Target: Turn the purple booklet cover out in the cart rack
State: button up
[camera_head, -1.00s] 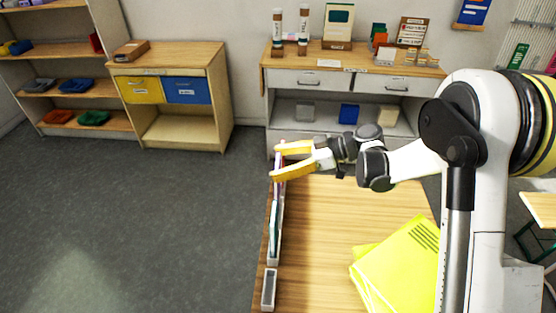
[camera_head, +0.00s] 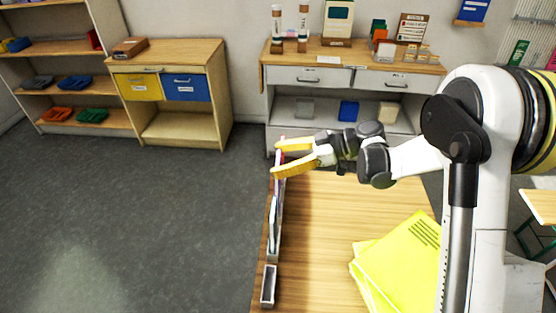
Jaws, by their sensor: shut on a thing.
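A narrow grey rack (camera_head: 273,257) runs along the left edge of the wooden table, with thin booklets (camera_head: 276,205) standing in it nearly edge-on. My gripper (camera_head: 277,158) has yellow fingers, one on the far side and one on the near side of the rack's far end. It is shut on a thin upright booklet (camera_head: 281,158) there, which shows only as a pinkish-purple sliver between the fingers. Its cover face and lower part are hidden, and I cannot tell which way the cover faces.
A small empty grey tray (camera_head: 268,285) sits at the near end of the rack. Bright yellow folders (camera_head: 397,262) lie on the table (camera_head: 330,230) at right. The middle of the table is clear. A drawer cabinet (camera_head: 330,77) stands beyond it.

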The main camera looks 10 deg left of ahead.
jog(key=shift+f, duration=0.15)
jog(key=shift+f+b, duration=1.15)
jog(key=shift+f, duration=0.15)
notch_tip(320, 180, down, 2)
jog(key=shift+f+b, duration=0.2)
jog(key=shift+b, duration=0.9)
jog(key=o, duration=1.5)
